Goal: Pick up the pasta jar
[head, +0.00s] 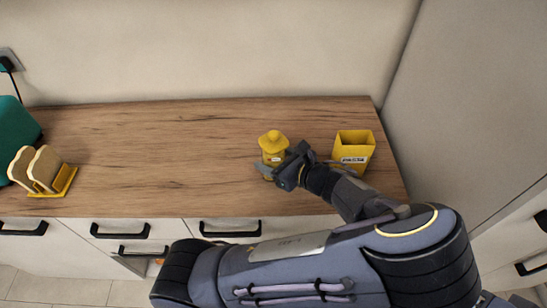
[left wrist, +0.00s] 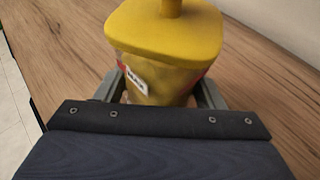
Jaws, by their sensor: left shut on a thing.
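The pasta jar (head: 273,143) has a yellow lid with a knob and a small pale label. It is upright over the middle right of the wooden counter. In the left wrist view the jar (left wrist: 165,75) fills the top middle, its label tilted in the picture. My left gripper (head: 272,168) reaches it from the right and is shut on its body, with one grey finger on each side. The jar's base is hidden, so I cannot tell whether it touches the counter. My right gripper is not in view.
An open yellow container (head: 354,148) with a label stands on the counter right of the jar, close behind my forearm. A yellow rack (head: 65,183) with bread slices and a green appliance (head: 18,128) are at the far left. The counter (head: 150,150) between is clear.

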